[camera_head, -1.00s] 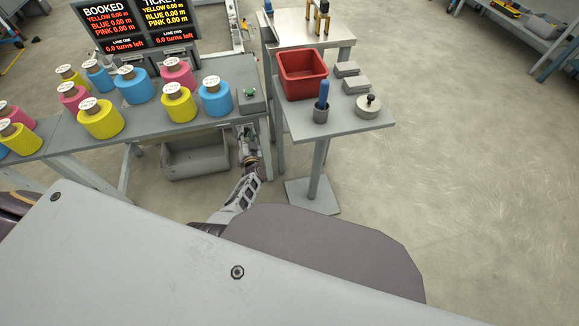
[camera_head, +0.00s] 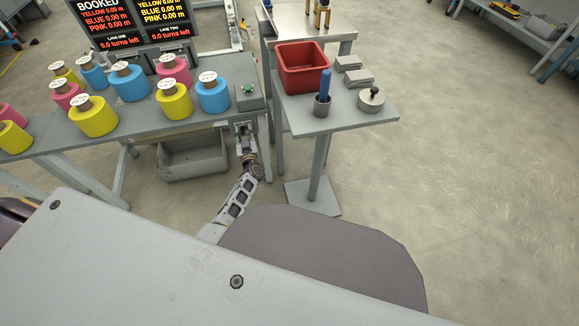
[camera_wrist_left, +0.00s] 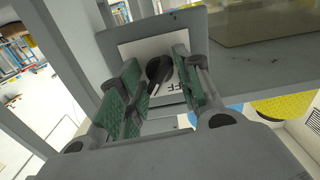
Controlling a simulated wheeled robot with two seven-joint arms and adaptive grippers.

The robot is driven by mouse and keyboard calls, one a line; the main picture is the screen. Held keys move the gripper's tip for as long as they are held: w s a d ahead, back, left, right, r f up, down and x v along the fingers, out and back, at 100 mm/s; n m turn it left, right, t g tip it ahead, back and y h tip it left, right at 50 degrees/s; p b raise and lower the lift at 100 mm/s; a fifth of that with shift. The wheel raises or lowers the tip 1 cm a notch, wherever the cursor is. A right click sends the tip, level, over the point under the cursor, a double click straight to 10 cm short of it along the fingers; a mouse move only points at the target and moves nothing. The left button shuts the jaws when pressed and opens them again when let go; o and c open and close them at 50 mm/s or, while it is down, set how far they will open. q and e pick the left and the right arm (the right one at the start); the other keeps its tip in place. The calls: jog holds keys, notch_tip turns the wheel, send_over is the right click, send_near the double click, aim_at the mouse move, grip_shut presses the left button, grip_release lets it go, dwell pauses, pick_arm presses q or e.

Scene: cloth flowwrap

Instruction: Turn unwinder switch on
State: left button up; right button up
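The unwinder switch is a black rotary knob (camera_wrist_left: 156,69) on a white plate (camera_wrist_left: 128,47) with the letters "FF" visible beside it. The plate is on the front of the grey table, below its top edge. My left gripper (camera_wrist_left: 154,86) is open, with its green-padded fingers on either side of the knob. A gap shows between the knob and the pads; I cannot tell whether the tips touch the plate. In the head view my left gripper (camera_head: 244,135) is at the table's right front end, hiding most of the switch. My right gripper is not in view.
A grey box with a green button (camera_head: 248,89) sits on the tabletop above the switch. Several yellow, blue and pink rolls stand to its left. A grey bin (camera_head: 193,160) is under the table. A side stand with a red bin (camera_head: 303,67) is at right.

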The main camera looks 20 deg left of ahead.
pick_arm(q)
jog(key=shift+f+n+b, duration=0.15)
jog(key=shift+n+b, duration=1.95)
jog(key=shift+b, duration=0.65)
jog(key=shift+n+b, duration=2)
jog(key=shift+b, duration=1.85)
jog(key=shift+p+v, duration=0.6)
jog(key=shift+v, duration=0.65)
jog(key=p+v, duration=0.4)
jog(key=v, duration=0.7)
jog(key=w+d+f+m+h, duration=0.1)
jog(key=w+d+m+h, duration=0.1)
jog(key=d+m+h, duration=0.5)
jog(key=shift+w+d+m+h, duration=0.35)
jog(key=shift+d+h, duration=2.25)
jog(key=shift+d, duration=1.9)
jog(key=shift+f, duration=0.15)
jog(key=shift+w, duration=0.1)
